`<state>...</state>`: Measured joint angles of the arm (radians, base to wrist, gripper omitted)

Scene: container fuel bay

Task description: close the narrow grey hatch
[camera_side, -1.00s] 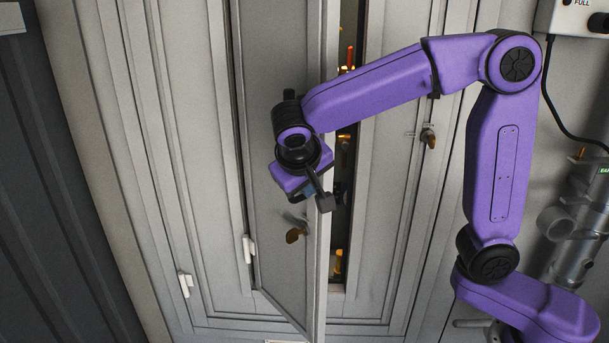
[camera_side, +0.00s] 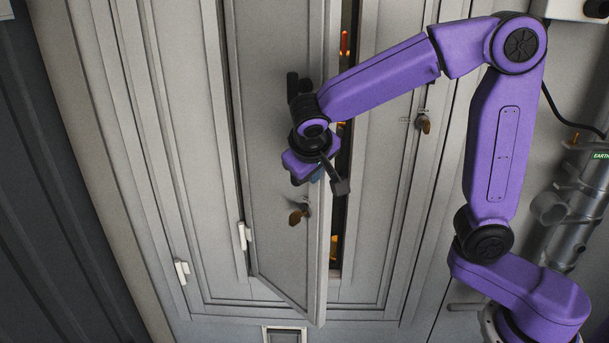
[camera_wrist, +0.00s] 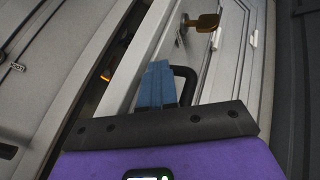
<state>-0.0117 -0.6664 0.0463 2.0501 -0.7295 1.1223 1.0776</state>
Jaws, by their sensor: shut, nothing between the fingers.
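The narrow grey hatch (camera_side: 275,239) is ajar in the side view, with white hinges (camera_side: 244,236) on its left and its right edge standing out from the frame. A brown handle (camera_side: 299,214) is on its face. My gripper (camera_side: 316,176) is in front of the hatch's outer face, near its free edge and above the handle. In the wrist view the shut blue fingers (camera_wrist: 158,84) hold nothing and point along the hatch (camera_wrist: 206,60), with the handle (camera_wrist: 203,22) beyond. I cannot tell whether they touch it.
A dark gap (camera_side: 339,218) with orange parts inside shows right of the hatch edge. A fixed grey panel with another brown latch (camera_side: 423,123) is right of it. Grey pipes (camera_side: 568,205) stand at the far right. A dark ribbed wall (camera_side: 45,200) is at the left.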

